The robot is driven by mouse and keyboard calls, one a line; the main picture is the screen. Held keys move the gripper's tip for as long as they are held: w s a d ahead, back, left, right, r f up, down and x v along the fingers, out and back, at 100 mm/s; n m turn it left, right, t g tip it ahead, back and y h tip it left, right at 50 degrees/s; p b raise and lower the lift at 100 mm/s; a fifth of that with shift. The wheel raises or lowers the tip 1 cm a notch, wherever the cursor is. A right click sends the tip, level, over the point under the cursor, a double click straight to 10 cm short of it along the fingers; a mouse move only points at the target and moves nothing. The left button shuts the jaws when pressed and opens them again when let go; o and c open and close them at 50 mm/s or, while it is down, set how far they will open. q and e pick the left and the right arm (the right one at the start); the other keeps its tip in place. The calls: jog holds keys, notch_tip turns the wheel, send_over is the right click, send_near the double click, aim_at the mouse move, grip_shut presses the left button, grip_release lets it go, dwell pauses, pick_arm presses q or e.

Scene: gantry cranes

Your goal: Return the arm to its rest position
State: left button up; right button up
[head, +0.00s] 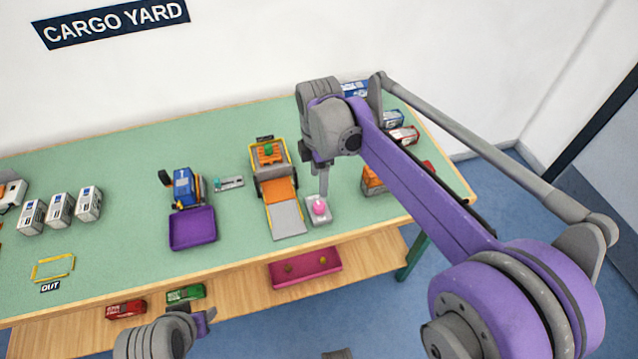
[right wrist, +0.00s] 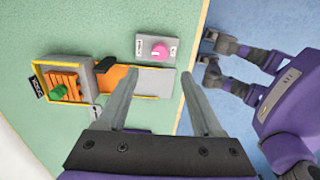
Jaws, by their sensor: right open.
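My right gripper (head: 323,190) comes in from the right in the head view. Its tips show above the table, close to a small grey box with a pink knob (head: 320,207). In the right wrist view my right gripper (right wrist: 160,73) has its two fingers wide apart with nothing between them. The pink knob (right wrist: 159,52) shows beyond the fingertips; I cannot tell whether they touch the box. My left gripper (head: 204,320) shows only partly at the bottom of the head view, in front of the lower shelf; its jaw state is unclear.
The green table (head: 125,155) holds a yellow-orange ramp machine (head: 281,190), a blue vehicle with a purple tray (head: 192,229), and several white boxes (head: 60,208). A pink tray (head: 304,269) and toy cars (head: 186,294) are on the lower shelf. Packages stand behind my right arm.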

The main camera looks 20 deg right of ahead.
dwell(0.5)
jog(key=s+d+m+t+p, duration=0.2)
jog(key=s+m+p, duration=0.1)
jog(key=s+m, duration=0.6)
jog(key=s+d+m+t+p, duration=0.2)
jog(key=s+m+t+p, duration=0.1)
jog(key=s+m, duration=0.6)
jog(key=shift+s+d+r+m+p, duration=0.25)
jog(key=shift+s+d+m+p, duration=0.1)
jog(key=shift+s, duration=0.9)
